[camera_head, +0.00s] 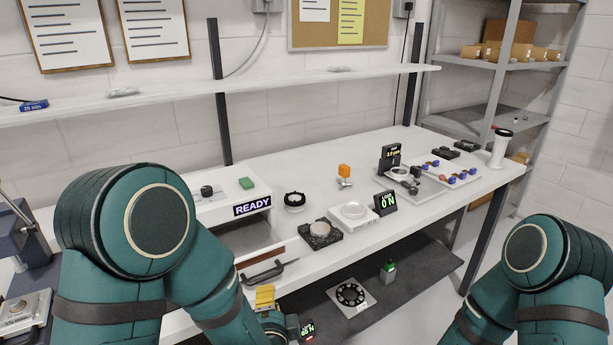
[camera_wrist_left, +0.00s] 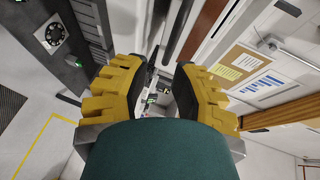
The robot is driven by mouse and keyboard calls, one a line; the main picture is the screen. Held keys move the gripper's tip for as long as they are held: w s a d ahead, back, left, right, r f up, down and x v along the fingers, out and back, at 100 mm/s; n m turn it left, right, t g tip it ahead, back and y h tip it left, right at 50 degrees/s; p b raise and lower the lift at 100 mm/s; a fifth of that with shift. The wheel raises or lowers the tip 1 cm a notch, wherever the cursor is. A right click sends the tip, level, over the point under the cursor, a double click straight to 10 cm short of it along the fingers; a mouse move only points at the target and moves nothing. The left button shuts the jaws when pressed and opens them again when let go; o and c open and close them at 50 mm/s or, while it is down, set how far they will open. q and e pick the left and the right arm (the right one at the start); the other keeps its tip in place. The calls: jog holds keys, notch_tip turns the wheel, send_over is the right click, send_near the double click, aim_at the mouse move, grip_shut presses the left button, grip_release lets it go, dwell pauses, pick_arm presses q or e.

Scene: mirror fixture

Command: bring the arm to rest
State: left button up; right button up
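My left gripper (camera_head: 265,299) is low in the head view, just in front of the bench's front edge and below a black handle (camera_head: 262,273). My left arm is bent at the left of the head view. My right arm shows only as a bent part at the lower right; its gripper is out of view.
A dark lower shelf (camera_head: 415,275) holds a round dial plate (camera_head: 350,297). Metal shelving (camera_head: 512,66) stands right.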

pick_arm(q)
jog(key=s+f+n+g+h, duration=0.3)
jog(key=s+f+n+g, duration=0.3)
jog(key=f, duration=0.5)
jog(key=s+f+n+g+h, duration=0.3)
jog(key=s+f+n+g, duration=0.4)
jog(key=s+f+n, duration=0.2)
notch_tip(320, 180, down, 2)
jog(key=shift+s+d+f+n+g, duration=0.1)
jog(key=shift+s+d+n+g, duration=0.15)
jog(key=shift+n, duration=0.25)
